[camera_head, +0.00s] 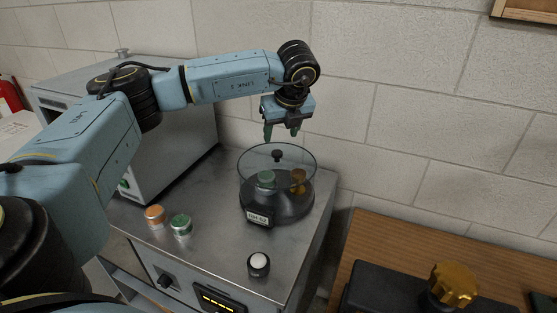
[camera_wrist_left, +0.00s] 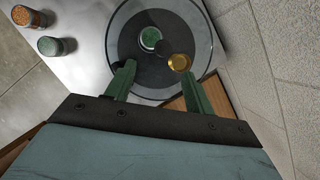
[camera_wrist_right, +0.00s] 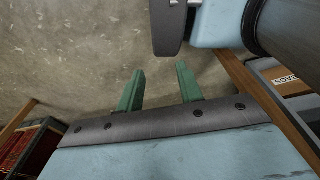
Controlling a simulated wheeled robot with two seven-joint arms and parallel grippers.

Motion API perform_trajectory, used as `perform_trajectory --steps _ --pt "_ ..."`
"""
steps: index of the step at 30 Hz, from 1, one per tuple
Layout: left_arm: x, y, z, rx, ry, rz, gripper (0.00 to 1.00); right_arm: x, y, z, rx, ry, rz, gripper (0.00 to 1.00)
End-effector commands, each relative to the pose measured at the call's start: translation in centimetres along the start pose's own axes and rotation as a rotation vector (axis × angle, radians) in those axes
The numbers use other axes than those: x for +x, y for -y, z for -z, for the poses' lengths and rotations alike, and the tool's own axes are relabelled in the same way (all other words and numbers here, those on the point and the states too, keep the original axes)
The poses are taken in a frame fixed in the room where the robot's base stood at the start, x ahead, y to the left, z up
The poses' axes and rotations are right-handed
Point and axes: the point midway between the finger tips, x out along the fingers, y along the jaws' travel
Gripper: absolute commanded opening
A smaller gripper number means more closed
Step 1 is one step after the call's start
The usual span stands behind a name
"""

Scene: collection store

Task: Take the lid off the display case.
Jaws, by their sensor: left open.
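The display case (camera_head: 259,216) stands on a metal bench top, with a dark round base and a label on its front. Its clear lid (camera_head: 246,172) sits on it, with a black knob (camera_head: 277,154) on top. A green-topped jar and a brass object show inside. My left gripper (camera_head: 282,136) is open and empty, pointing down above the back of the lid, apart from the knob. In the left wrist view its two green fingers (camera_wrist_left: 157,70) stand apart over the case. My right gripper (camera_wrist_right: 160,70) shows only in its wrist view, open, with nothing between its fingers.
An orange-topped jar (camera_head: 154,217) and a green-topped jar (camera_head: 181,226) stand left of the case. A white-topped black button (camera_head: 259,263) is in front. A grey cabinet (camera_head: 185,140) stands behind left, a block wall behind. A wooden table (camera_head: 400,245) with a gold knob (camera_head: 454,284) is right.

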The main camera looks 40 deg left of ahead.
Motion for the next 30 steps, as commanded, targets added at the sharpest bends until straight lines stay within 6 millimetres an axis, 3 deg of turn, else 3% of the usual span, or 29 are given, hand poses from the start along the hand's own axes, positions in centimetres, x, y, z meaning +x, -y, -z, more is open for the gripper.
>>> perform_trajectory --steps 3,6,11,16,21,29,30 --pt "2.0 0.0 0.0 0.001 -0.001 -0.002 0.54 -0.4 0.6 -2.8 0.001 0.042 0.007 0.36" --pt "3.0 0.0 0.1 0.002 -0.002 0.000 0.54 -0.5 0.8 -3.7 0.001 0.056 0.010 0.36" --pt "4.1 0.0 0.0 0.003 -0.002 -0.001 0.54 -0.6 0.7 -2.8 0.001 0.044 0.008 0.36" --pt "6.5 0.1 -0.4 0.003 -0.002 -0.001 0.54 -1.2 0.5 -1.2 0.001 0.020 0.006 0.36" --pt "8.4 0.1 -0.2 0.004 -0.002 0.001 0.54 -1.2 0.4 -1.0 0.001 0.015 0.006 0.36" --pt "8.6 0.2 -0.2 0.004 -0.002 0.002 0.54 -1.2 0.5 -1.4 0.001 0.023 0.006 0.36" --pt "8.6 0.2 -0.2 0.004 -0.002 0.002 0.48 -1.2 0.5 -1.6 0.001 0.024 0.007 0.36"
